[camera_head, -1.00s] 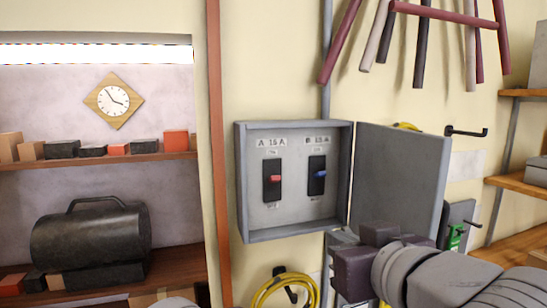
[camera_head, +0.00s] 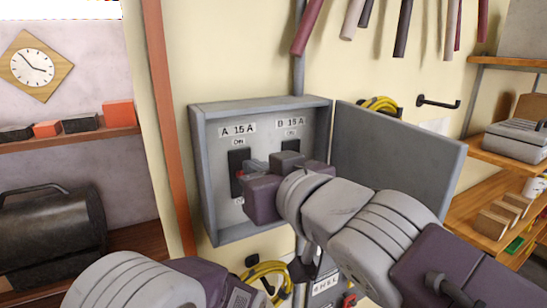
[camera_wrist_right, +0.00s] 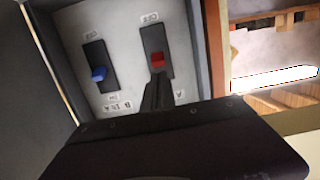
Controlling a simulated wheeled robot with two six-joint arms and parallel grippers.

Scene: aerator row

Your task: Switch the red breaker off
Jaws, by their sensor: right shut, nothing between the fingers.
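The red breaker (camera_head: 240,173) is the left switch, under label A, inside the open grey panel box (camera_head: 200,165). Its red lever shows in the right wrist view (camera_wrist_right: 158,60), where the picture is upside down. My right gripper (camera_head: 253,166) is shut and empty in front of the panel, its fingertips on the ON-label side of the red lever. They are very close to it; I cannot tell whether they touch. The blue breaker (camera_wrist_right: 98,73) shows in the wrist view; in the head view my gripper hides it. My left arm shows at the bottom, but its fingers cannot be made out.
The box door (camera_head: 395,160) stands open to the right, behind my right arm. A yellow hose (camera_head: 265,270) hangs below the box. Shelves stand at both sides, and rods hang above. An orange-brown post (camera_head: 170,120) runs left of the box.

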